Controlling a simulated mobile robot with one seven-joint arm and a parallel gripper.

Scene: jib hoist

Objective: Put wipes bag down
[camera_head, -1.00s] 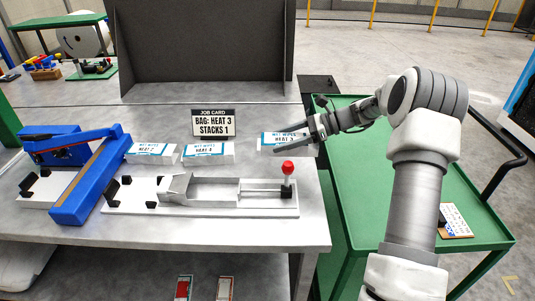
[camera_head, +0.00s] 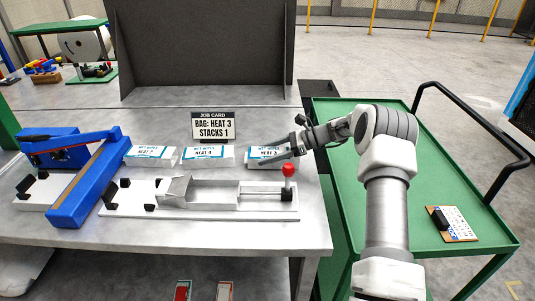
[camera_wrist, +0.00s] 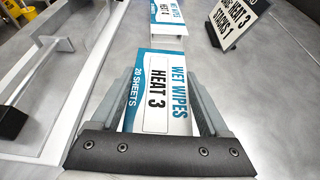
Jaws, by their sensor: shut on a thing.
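The white and blue wipes bag marked HEAT 3 (camera_head: 266,153) is at the right end of a row of bags on the grey bench. My gripper (camera_head: 283,157) is shut on it from the right. The wrist view shows the HEAT 3 label (camera_wrist: 160,90) facing up, with one finger along each side of the bag. The bag looks level and at or very near the bench top; I cannot tell whether it touches. The HEAT 4 bag (camera_head: 207,153) lies to its left, and it also shows in the wrist view (camera_wrist: 168,30) beyond my bag. The HEAT 2 bag (camera_head: 150,155) is farthest left.
A metal tray fixture (camera_head: 225,194) with a red-knobbed lever (camera_head: 288,170) stands in front of the bags. A blue sealer (camera_head: 85,185) is at left. The job card (camera_head: 213,126) stands behind, reading BAG: HEAT 3, STACKS 1. A green cart (camera_head: 430,200) is at right.

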